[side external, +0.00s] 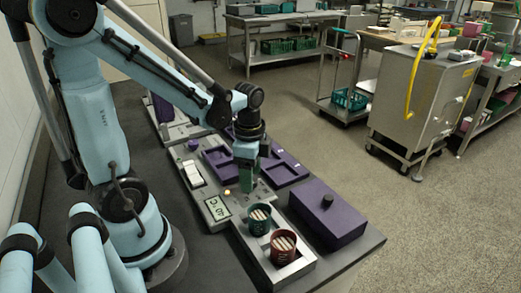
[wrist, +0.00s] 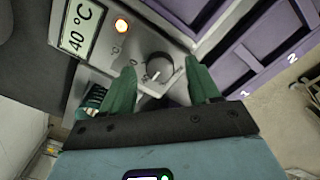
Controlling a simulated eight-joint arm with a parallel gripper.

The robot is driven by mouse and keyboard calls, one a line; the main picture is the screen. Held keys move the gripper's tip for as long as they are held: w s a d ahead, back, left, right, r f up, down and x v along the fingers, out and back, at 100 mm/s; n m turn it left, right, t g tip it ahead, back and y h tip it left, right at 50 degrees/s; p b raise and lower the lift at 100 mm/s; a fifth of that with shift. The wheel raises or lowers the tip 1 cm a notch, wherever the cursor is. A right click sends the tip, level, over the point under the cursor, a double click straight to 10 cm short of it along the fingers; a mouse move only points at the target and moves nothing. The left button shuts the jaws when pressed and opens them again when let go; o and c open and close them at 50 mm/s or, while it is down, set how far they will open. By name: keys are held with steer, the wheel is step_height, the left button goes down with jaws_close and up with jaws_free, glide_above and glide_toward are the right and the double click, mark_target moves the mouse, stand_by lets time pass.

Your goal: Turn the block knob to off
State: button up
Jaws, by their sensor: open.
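A round grey knob (wrist: 158,68) with a white pointer line sits on the pale control panel (side external: 217,211) in the wrist view. Beside it are a lit orange lamp (wrist: 122,26) and a display (wrist: 83,28) reading 40 °C; the display also shows in the side view (side external: 217,208). My gripper (wrist: 160,66) has its two green fingers apart, one on each side of the knob, with no clear contact. In the side view my gripper (side external: 247,188) points down over the panel, hiding the knob. Small markings around the knob are too blurred to read.
A teal cup (side external: 259,225) and a red cup (side external: 283,251) with pale sticks stand in a metal holder near the panel. A purple box (side external: 325,218) with a black top knob stands to the right. Purple trays (side external: 285,171) lie behind my gripper.

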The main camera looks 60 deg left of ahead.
steer(key=shift+f, duration=0.45)
steer(key=shift+c, duration=0.2)
steer(key=c, duration=1)
